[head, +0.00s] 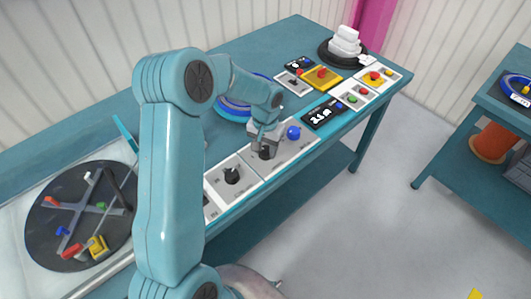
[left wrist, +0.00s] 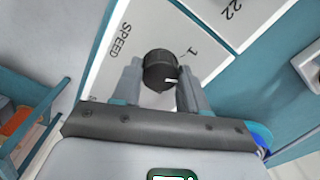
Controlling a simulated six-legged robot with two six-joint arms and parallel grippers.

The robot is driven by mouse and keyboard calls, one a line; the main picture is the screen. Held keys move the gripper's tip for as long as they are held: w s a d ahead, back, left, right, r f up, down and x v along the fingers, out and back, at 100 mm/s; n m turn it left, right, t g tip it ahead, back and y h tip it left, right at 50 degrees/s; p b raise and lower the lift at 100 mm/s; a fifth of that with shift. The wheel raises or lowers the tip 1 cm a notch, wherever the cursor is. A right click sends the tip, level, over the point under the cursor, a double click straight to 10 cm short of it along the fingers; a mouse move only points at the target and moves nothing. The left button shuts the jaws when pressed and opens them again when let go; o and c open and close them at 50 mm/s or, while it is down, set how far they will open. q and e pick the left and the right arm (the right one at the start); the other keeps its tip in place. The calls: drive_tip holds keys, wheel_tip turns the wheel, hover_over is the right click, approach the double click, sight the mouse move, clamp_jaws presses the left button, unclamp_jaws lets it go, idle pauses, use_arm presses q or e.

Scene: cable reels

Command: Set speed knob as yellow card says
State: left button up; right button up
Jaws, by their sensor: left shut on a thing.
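The speed knob (left wrist: 158,68) is a dark round knob on a white panel with the printed word SPEED (left wrist: 120,41) beside it. Its white mark points to the right of the left wrist view, below the printed 1 (left wrist: 193,50). My left gripper (left wrist: 160,80) has a finger on each side of the knob and is shut on it. In the head view my left gripper (head: 264,140) reaches down onto this knob (head: 265,153), partly hiding it. No readable yellow card shows. My right gripper is not in view.
A second black knob (head: 232,175) is left of my gripper; a blue button (head: 293,132) and a black display (head: 323,113) are to its right. A blue coil (head: 234,106) lies behind. A black turntable (head: 45,215) with coloured parts is at left. A second table (head: 480,112) stands right.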

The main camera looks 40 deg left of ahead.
sight(266, 149)
use_arm(q)
drive_tip(key=n+b, duration=0.2)
drive_tip(key=n, duration=0.1)
drive_tip(key=shift+f+n+b, duration=0.15)
drive_tip(key=shift+n+b, duration=0.15)
drive_tip(key=shift+b, duration=0.1)
drive_tip(key=shift+n+b, duration=1.05)
drive_tip(key=shift+n, duration=0.75)
drive_tip(key=shift+r, duration=0.2)
drive_tip(key=o, duration=1)
drive_tip(key=shift+o, duration=0.2)
wheel_tip(266, 149, up, 16)
drive_tip(key=p, duration=0.1)
drive_tip(key=shift+r, duration=0.15)
